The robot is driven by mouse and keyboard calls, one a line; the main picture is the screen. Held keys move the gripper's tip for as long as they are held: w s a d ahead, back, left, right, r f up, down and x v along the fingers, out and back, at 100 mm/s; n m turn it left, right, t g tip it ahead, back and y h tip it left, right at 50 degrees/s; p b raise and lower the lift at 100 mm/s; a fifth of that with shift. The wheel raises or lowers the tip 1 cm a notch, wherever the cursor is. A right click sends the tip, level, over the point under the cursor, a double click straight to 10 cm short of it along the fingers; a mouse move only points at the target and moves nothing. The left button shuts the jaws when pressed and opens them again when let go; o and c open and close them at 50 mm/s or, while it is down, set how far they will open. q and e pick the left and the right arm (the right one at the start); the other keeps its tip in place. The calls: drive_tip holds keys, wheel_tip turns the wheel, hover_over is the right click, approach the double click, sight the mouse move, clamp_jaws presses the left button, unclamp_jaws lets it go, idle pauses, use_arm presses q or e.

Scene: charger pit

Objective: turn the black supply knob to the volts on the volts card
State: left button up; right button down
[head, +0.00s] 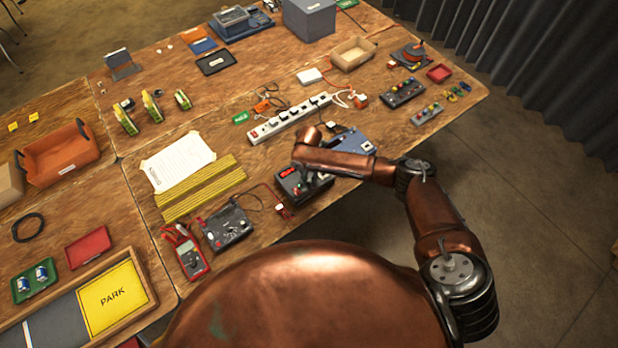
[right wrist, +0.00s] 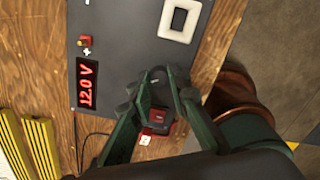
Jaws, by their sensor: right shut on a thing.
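The power supply (head: 290,186) is a dark box with a red lit display near the table's front edge. In the right wrist view its grey panel (right wrist: 130,45) shows the display (right wrist: 88,85) reading 12.0 V. My right gripper (right wrist: 157,88) is down at the panel, its dark green fingers closed around the black supply knob (right wrist: 156,76). The knob is partly hidden between the fingertips. In the head view my right forearm covers part of the supply and hides the knob. I cannot make out a readable volts card. My left gripper is out of view.
A blue device (head: 350,139) stands just behind the supply, and a white power strip (head: 290,119) lies beyond. A grey meter box (head: 227,226) and a red multimeter (head: 190,259) with leads are to the left. The table's front edge is close.

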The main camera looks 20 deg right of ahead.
drive_tip(key=m+p, duration=0.3)
drive_tip(key=m, duration=0.3)
drive_tip(key=shift+r+p, duration=0.15)
drive_tip(key=shift+p, duration=0.15)
drive_tip(key=m+p, duration=0.3)
drive_tip(key=m, duration=0.3)
drive_tip(key=shift+m, duration=0.4)
drive_tip(key=m+p, duration=0.2)
drive_tip(key=m, duration=0.4)
drive_tip(key=shift+p, duration=0.4)
drive_tip(key=m+p, duration=0.1)
drive_tip(key=m, duration=0.4)
drive_tip(key=shift+m+p, duration=0.3)
drive_tip(key=shift+m, duration=0.1)
drive_tip(key=c, duration=1.8)
unclamp_jaws()
